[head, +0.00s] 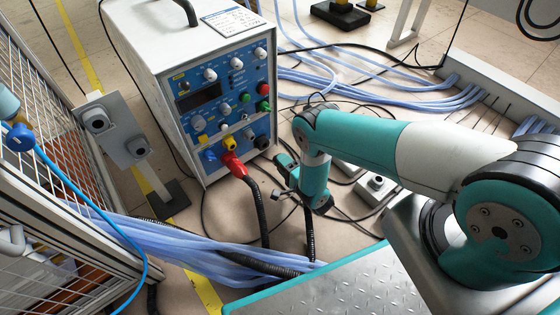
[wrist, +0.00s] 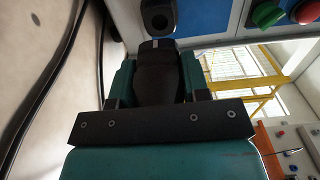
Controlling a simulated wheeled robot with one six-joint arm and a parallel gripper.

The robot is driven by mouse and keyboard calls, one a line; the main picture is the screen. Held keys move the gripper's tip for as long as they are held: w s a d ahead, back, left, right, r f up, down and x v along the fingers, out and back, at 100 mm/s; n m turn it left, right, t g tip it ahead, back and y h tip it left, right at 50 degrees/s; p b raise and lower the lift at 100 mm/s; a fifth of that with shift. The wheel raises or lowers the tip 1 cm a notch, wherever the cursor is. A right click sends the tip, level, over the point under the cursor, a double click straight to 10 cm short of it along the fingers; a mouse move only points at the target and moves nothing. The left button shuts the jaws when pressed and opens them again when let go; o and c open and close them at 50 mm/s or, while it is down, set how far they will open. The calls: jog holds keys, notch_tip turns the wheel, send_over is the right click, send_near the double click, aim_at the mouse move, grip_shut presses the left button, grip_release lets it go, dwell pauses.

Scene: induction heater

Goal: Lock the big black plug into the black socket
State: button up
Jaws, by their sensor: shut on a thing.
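The big black plug (wrist: 158,75) is between the two teal fingers of my gripper (wrist: 160,68) in the wrist view, and the gripper is shut on it. The black socket (wrist: 157,17) is a dark ring straight beyond the plug's front end. The plug is close to the socket, but I cannot tell whether they touch. In the head view, the black socket (head: 262,142) is at the lower right corner of the heater's blue panel. My gripper (head: 284,164) is just right of and below it there. The plug itself is mostly hidden in that view.
The white heater (head: 150,75) stands left of my arm. A red plug (head: 231,162) with a thick black cable (head: 257,212) sits in its panel, left of the black socket. Pale blue hoses (head: 190,245) cross the floor. A grey socket box (head: 374,188) lies behind my arm.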

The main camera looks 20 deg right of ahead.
jog(key=b+x, duration=0.3)
jog(key=x, duration=0.2)
jog(key=shift+w+a+b, duration=0.15)
jog(key=shift+w+b, duration=0.1)
jog(key=shift+b, duration=0.1)
dwell(0.3)
jog(key=shift+b, duration=0.5)
dwell(1.2)
jog(key=shift+w+a+b, duration=0.2)
jog(key=shift+w+b, duration=0.45)
jog(key=shift+b, duration=0.05)
dwell(0.4)
jog(key=shift+f+m+b, duration=0.1)
jog(key=shift+m+b, duration=0.2)
jog(key=shift+b, duration=0.15)
grip_shut()
jog(key=shift+m+b, duration=0.3)
jog(key=shift+m, duration=0.2)
